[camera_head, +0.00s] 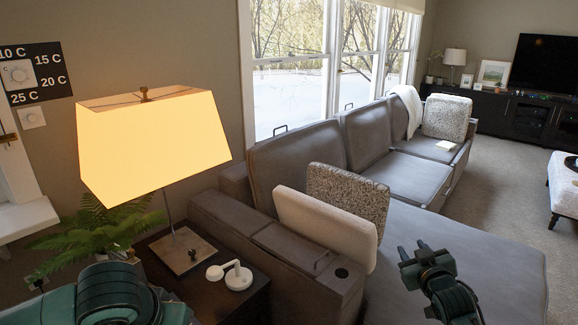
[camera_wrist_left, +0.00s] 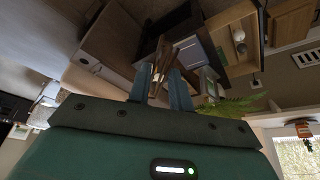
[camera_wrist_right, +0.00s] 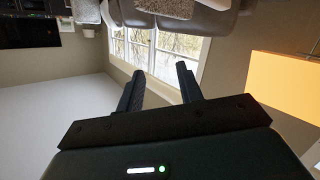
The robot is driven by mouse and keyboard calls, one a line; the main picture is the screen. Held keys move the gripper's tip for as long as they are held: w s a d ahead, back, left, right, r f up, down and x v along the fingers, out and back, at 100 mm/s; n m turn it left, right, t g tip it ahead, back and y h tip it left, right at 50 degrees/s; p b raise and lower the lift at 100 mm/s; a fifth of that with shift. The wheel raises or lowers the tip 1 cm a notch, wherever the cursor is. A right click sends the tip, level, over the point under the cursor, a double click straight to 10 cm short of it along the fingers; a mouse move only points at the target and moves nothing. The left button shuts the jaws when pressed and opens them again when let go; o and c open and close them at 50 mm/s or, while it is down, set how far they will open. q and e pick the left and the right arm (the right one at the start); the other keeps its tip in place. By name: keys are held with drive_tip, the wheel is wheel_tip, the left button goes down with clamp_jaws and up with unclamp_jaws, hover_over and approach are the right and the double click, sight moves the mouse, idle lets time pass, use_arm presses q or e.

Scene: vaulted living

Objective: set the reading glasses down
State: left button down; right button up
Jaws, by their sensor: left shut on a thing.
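My left gripper (camera_wrist_left: 166,78) shows in the left wrist view, its two fingers close around a thin brownish thing that I take for the reading glasses (camera_wrist_left: 162,60). Their shape is hard to make out there. In the head view only my left arm shows, at the lower left; its gripper and the glasses are not seen. My right gripper (camera_head: 414,248) is over the grey sofa seat in the head view. In the right wrist view its fingers (camera_wrist_right: 159,85) stand apart with nothing between them.
A dark side table (camera_head: 243,301) beside the sofa (camera_head: 462,275) bears a lit lamp (camera_head: 155,140) and white headphones (camera_head: 238,277). A fern (camera_head: 95,235) stands at its left. Cushions (camera_head: 325,226) lean on the sofa arm. The table's front right is partly bare.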

drive_tip(key=s+a+f+g+y, duration=0.1)
drive_tip(key=s+a+f, duration=0.3)
drive_tip(key=s+f, duration=0.25)
drive_tip(key=s+a+f+g+y, duration=0.1)
drive_tip(key=s+a+f+g, duration=0.1)
drive_tip(key=s+a+f, duration=0.45)
drive_tip(key=s+a+f+g, duration=0.1)
drive_tip(key=s+a, duration=0.1)
drive_tip(key=s, duration=0.8)
drive_tip(key=s+a+f+g+y, duration=0.1)
drive_tip(key=s+a+f, duration=0.1)
drive_tip(key=s, duration=0.8)
drive_tip(key=shift+s+a+y, duration=0.15)
drive_tip(key=shift+a+y, duration=0.15)
drive_tip(key=shift+a, duration=0.3)
